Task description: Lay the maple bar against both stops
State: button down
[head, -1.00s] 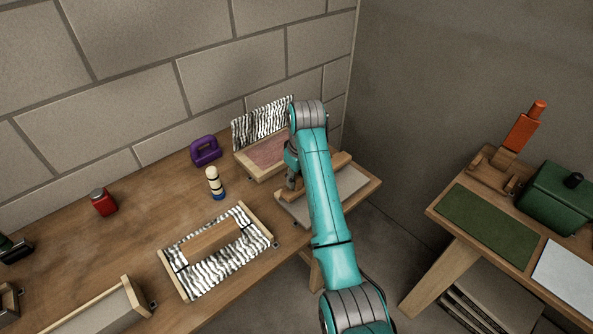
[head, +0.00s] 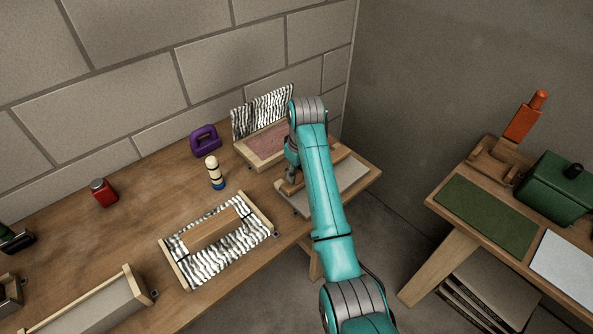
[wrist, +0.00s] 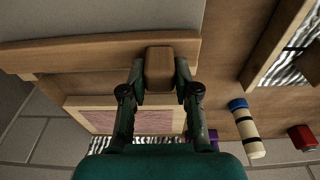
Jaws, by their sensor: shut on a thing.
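The maple bar (wrist: 60,52) is a long wooden strip along the edge of a grey-topped board; its far end also shows in the head view (head: 341,153), the middle hidden behind my arm. My gripper (wrist: 160,85) is shut on a darker brown block at the bar's near side, which looks like the bar's grip. The board (head: 350,176) is at the right end of the bench. The two stops cannot be made out, nor can contact between them and the bar.
A pink-topped board with a striped back (head: 262,110) stands behind. A striped tray (head: 220,262), a cream-and-blue cylinder (head: 214,172), a purple handled object (head: 205,140) and a red jar (head: 103,192) are to the left. A second table (head: 490,215) stands at right across a gap.

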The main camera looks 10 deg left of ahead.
jog(key=shift+f, duration=0.35)
jog(key=c, duration=0.8)
grip_release()
jog(key=shift+o, duration=0.2)
